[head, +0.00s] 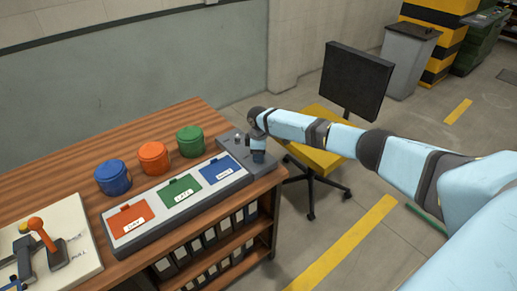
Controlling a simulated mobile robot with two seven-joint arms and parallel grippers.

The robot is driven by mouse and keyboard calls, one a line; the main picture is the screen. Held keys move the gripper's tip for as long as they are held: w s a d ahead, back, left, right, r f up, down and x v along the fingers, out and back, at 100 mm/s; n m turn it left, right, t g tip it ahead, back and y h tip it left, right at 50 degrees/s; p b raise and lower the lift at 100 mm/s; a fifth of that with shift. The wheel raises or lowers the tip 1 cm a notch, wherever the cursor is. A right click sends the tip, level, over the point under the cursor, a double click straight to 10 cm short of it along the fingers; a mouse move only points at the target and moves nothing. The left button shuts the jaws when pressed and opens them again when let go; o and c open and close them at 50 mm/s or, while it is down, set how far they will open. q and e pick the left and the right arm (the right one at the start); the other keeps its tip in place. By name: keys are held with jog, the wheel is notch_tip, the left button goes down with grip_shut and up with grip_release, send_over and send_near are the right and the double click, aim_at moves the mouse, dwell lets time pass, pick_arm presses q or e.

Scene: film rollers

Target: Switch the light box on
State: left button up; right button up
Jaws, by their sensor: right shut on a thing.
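The long grey unit on the wooden table (60,172), which I take to be the light box (150,240), has a pale top with red (130,219), green (180,191) and blue (221,169) labelled panels. Its darker right end (232,143) carries small controls. My right gripper (258,160) points down at this end, beside the blue panel. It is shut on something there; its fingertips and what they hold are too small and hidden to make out. No lit surface is clear. My left gripper does not show.
Blue (113,178), orange (153,158) and green (190,141) canisters stand behind the unit. A white board with an orange-handled lever device (45,238) lies at the left. A yellow-seated chair (316,150) stands right of the table, under my right arm. Binders fill the shelves below.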

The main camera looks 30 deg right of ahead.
jog(key=m+p, duration=0.3)
jog(key=shift+a+r+m, duration=0.1)
jog(key=shift+r+m, duration=0.05)
jog(key=shift+m, duration=0.25)
jog(key=shift+m+p, duration=1.35)
jog(key=shift+m, duration=0.75)
jog(key=o, duration=0.9)
notch_tip(320, 180, up, 14)
jog(key=shift+f, duration=0.2)
